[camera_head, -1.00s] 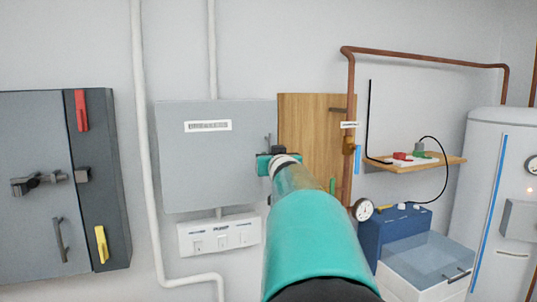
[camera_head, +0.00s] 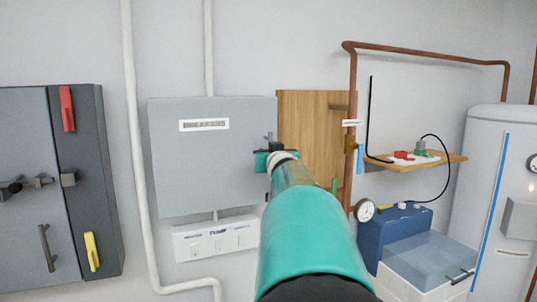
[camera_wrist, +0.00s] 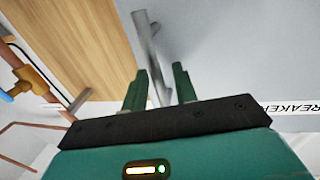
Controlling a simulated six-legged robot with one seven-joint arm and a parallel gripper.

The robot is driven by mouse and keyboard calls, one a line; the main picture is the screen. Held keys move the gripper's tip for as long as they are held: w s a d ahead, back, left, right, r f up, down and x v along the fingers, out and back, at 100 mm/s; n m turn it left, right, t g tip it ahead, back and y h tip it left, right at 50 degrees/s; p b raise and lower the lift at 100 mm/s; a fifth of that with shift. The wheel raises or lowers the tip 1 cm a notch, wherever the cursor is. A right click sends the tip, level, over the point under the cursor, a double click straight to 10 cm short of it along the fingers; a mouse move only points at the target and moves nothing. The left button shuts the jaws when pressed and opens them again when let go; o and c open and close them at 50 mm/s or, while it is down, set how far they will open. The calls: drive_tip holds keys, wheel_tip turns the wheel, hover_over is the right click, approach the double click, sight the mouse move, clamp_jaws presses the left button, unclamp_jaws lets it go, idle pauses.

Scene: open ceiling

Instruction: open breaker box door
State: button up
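The breaker box (camera_head: 190,160) is a grey wall box with a white label, left of centre in the head view. Its front looks closed, though a slight gap could not be told. A grey bar handle (camera_head: 269,137) shows at its right edge, and also in the wrist view (camera_wrist: 151,50). My gripper (camera_head: 268,158) is at that right edge. In the wrist view its two green fingers (camera_wrist: 160,70) are apart, with the handle's lower end between them. A gap shows beside the right finger; contact with the left one is unclear. My arm hides the box's lower right corner.
A dark grey cabinet (camera_head: 40,190) with red and yellow handles is at left. A wooden board (camera_head: 310,125) and copper pipe (camera_head: 352,90) stand just right of the box. Below it is a white switch panel (camera_head: 215,240). A shelf (camera_head: 440,162) and white tank (camera_head: 490,190) are farther right.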

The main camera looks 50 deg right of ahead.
drive_tip(key=shift+s, duration=0.1)
drive_tip(key=shift+c, duration=0.8)
clamp_jaws()
drive_tip(key=shift+s+a, duration=0.1)
